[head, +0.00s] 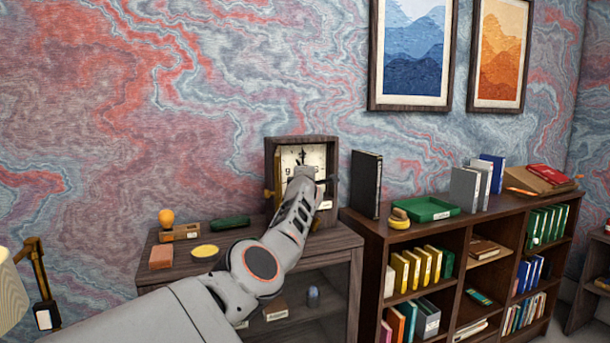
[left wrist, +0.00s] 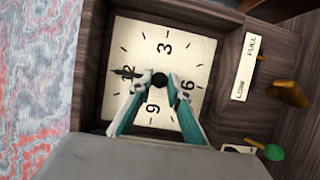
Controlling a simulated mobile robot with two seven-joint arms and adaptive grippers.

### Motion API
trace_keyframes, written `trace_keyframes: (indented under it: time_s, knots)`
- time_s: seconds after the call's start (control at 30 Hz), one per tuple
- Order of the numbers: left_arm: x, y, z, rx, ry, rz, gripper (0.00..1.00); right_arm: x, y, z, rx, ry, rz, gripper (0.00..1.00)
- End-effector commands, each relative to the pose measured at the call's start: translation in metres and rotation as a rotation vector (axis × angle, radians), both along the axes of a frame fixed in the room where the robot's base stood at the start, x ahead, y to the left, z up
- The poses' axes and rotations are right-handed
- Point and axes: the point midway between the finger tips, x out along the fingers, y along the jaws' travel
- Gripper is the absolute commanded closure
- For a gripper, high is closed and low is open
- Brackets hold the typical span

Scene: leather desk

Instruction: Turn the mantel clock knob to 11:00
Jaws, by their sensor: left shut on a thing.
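The mantel clock (head: 330,165) is a dark wooden case with a cream dial, standing on the cabinet against the wall. In the left wrist view its dial (left wrist: 190,55) appears turned, with 3 at the top and 12 at the left. A dark pointer (left wrist: 125,73) lies across the 12. The black round knob (left wrist: 160,79) is at the dial's centre. My left gripper (left wrist: 160,82) is shut on this knob, with a fingertip on either side. In the head view my left gripper (head: 303,172) covers the dial's lower middle. My right gripper is in neither view.
In the left wrist view, a LOW/FULL label (left wrist: 245,66), a brown knob (left wrist: 290,94) and a green knob (left wrist: 273,152) lie right of the dial.

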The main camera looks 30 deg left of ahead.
Motion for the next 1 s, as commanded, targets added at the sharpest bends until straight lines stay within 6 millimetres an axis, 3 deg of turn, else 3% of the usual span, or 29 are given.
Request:
trace_keyframes:
  time_s: [0.03, 0.1, 0.63, 1.0]
  knots:
    - [0.0002, -0.0009, 0.0005, 0.0, -0.001, -0.001, 0.77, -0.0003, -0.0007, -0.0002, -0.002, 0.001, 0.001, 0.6]
    - [0.0002, -0.0008, 0.0006, 0.0, -0.001, -0.001, 0.67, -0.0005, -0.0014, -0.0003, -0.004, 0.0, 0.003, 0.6]
    - [-0.0001, 0.0003, -0.0004, -0.006, -0.008, 0.0, 0.67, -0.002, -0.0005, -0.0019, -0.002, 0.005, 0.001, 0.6]
    - [-0.0001, -0.0014, -0.0026, -0.084, -0.102, 0.0, 0.67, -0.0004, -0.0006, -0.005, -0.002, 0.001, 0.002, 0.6]
